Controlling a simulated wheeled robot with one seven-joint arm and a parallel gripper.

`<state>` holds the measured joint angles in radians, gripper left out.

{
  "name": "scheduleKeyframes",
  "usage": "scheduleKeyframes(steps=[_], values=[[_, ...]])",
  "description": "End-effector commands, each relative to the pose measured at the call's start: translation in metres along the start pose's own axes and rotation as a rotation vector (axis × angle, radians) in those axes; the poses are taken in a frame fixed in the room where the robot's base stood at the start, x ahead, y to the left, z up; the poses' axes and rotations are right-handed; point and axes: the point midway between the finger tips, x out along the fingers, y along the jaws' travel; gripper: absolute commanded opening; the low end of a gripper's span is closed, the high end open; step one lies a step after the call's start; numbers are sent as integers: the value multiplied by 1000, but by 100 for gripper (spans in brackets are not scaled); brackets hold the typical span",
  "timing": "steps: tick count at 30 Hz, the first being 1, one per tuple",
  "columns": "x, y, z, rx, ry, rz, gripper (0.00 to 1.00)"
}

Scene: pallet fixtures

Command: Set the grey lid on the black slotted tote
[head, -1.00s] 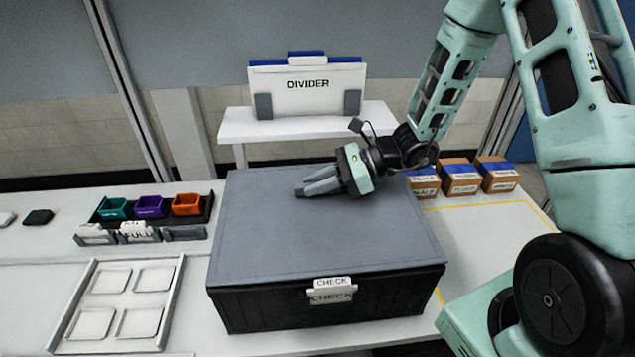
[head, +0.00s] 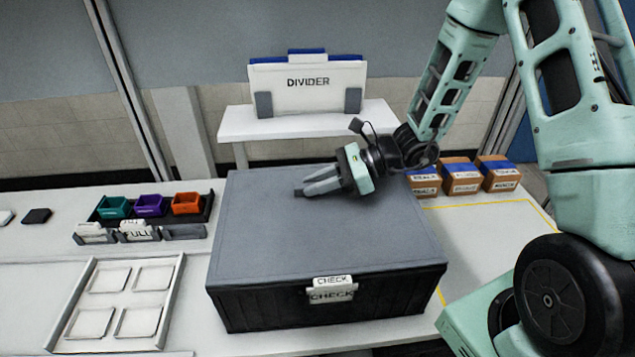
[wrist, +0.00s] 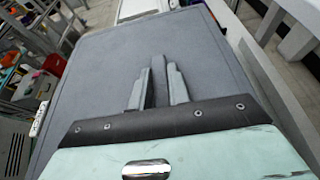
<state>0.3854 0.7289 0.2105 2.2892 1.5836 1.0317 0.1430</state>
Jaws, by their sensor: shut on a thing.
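The grey lid (head: 320,240) lies flat across the top of the black slotted tote (head: 262,312) in the head view. Its edges line up with the tote walls along the front, and I see no clear gap there. My gripper (head: 304,190) is low over the middle of the lid, reaching in from the right. Its fingers are shut on the lid, at a small grey grip near its centre. The wrist view also shows the fingers (wrist: 162,75) against the lid (wrist: 100,80). The fingers hide most of the grip, and the tote's inside is covered.
White CHECK tags (head: 331,292) hang at the tote's front. Left are a rack of coloured bins (head: 150,205) and a white tray with square pads (head: 69,322). Small brown boxes (head: 461,178) stand behind right. A DIVIDER panel (head: 308,95) stands on a rear shelf.

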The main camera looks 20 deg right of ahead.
Motion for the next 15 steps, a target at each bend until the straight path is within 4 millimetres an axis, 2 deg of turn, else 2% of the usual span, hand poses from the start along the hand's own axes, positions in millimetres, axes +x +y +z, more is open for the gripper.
scheduleKeyframes(steps=[6, 7, 9, 10, 15], values=[[2, 0, -3, 0, -1, 0, 0], [1, 0, -3, 0, -1, 0, 21], [1, 0, -2, 0, -1, 0, 40], [1, 0, -2, 0, -1, 0, 43], [1, 0, -3, 0, 0, 0, 43]])
